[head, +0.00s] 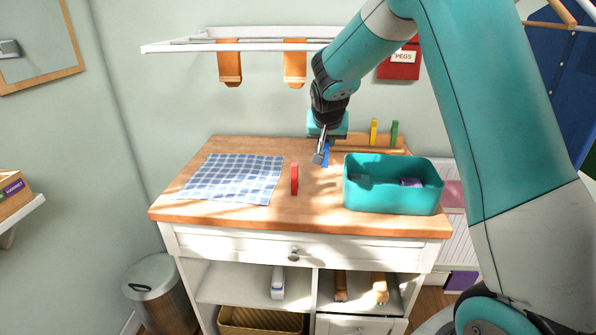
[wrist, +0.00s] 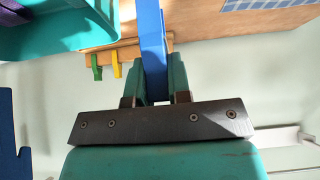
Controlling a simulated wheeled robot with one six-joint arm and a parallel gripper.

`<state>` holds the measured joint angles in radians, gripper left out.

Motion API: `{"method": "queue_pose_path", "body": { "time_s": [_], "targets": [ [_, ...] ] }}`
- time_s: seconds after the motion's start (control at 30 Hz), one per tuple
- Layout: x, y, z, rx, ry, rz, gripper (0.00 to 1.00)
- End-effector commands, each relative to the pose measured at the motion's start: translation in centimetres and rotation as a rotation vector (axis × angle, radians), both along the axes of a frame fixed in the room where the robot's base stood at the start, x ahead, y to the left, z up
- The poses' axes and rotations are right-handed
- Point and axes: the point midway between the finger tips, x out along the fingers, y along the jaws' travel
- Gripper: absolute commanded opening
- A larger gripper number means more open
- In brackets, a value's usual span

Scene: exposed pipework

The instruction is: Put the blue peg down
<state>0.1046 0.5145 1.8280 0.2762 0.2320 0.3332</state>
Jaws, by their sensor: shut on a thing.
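The blue peg (head: 326,158) is in my gripper (head: 321,150), above the back middle of the wooden worktop. In the wrist view the blue peg (wrist: 152,35) stands out long between the two teal fingers of my gripper (wrist: 162,75), which are shut on it. Its far end runs out of the top of the wrist view, and I cannot tell whether it touches the worktop. A wooden rack (head: 360,148) behind it holds a yellow peg (head: 373,133) and a green peg (head: 394,133).
A teal bin (head: 393,197) with a purple item inside stands at the right of the worktop (head: 250,213). A blue checked cloth (head: 233,178) lies at the left. A white wall rail (head: 240,46) hangs above. The front middle of the worktop is clear.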

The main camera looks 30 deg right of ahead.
Motion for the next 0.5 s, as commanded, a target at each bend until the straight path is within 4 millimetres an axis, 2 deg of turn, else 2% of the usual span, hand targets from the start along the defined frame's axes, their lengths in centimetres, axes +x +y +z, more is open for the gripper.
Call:
{"method": "queue_pose_path", "body": {
  "time_s": [0.3,0.5],
  "targets": [
    [0.0,-0.2,-4.9,0.004,0.004,-0.015,0.0],
    [0.0,-0.2,-6.6,0.003,0.003,-0.014,0.0]
  ]
}}
